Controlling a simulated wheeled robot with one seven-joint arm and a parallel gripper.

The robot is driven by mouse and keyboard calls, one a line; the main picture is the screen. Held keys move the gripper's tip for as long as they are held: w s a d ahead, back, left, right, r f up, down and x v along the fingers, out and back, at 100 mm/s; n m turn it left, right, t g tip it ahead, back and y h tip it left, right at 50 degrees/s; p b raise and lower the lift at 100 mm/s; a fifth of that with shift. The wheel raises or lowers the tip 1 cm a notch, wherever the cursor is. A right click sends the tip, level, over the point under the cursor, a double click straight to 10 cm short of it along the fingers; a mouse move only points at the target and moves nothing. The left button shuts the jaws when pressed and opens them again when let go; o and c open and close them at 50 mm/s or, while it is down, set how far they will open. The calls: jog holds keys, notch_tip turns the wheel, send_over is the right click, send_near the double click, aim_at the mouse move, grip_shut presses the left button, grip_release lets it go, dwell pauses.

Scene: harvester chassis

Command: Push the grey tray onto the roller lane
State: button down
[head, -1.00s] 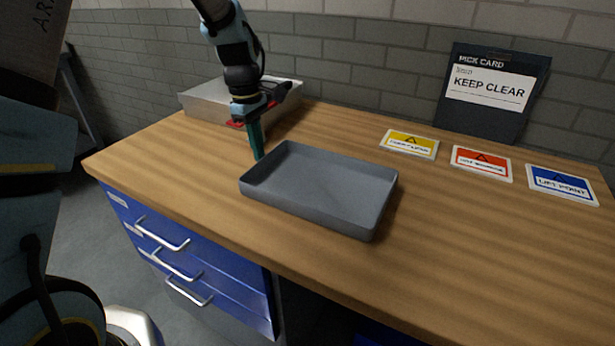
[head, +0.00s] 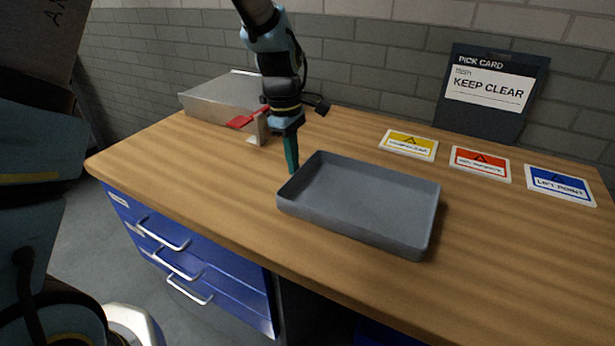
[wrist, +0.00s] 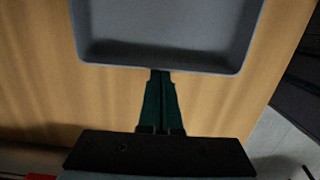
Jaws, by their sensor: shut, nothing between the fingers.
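The grey tray (head: 365,205) is a shallow, empty, rectangular tray lying flat on the wooden bench. In the wrist view the tray (wrist: 165,30) fills the top middle. My gripper (head: 293,168) is shut, with green fingers pointing down at the tray's left end. In the wrist view the tips of my gripper (wrist: 160,74) are at the outside of the tray's wall, touching it or very nearly so. Nothing is held. I cannot make out a roller lane in either view.
The wooden bench (head: 500,260) is clear right of the tray. A metal box (head: 215,100) and a red part (head: 243,120) stand behind left. Three label cards and a pick card (head: 490,95) are at the back.

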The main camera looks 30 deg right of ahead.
jog(key=shift+s+d+f+p, duration=0.1)
jog(key=shift+s+d+p, duration=0.35)
jog(key=shift+s+d, duration=1.4)
jog(key=shift+s+d+f+p, duration=0.15)
jog(key=shift+s+d+p, duration=0.4)
jog(key=shift+s, duration=2.35)
jog(key=shift+s+d+f+p, duration=0.1)
jog(key=shift+s+d+p, duration=0.25)
jog(key=shift+s+d, duration=1.5)
jog(key=shift+s+a, duration=0.55)
jog(key=shift+w, duration=0.1)
jog(key=shift+w+a, duration=0.35)
jog(key=shift+w, duration=0.3)
jog(key=shift+w+a, duration=0.35)
jog(key=shift+w, duration=0.3)
jog(key=shift+w+a, duration=0.35)
jog(key=shift+w, duration=0.3)
jog(key=shift+r+p, duration=0.1)
jog(key=shift+p, duration=0.2)
notch_tip(320, 180, up, 14)
jog(key=p, duration=1)
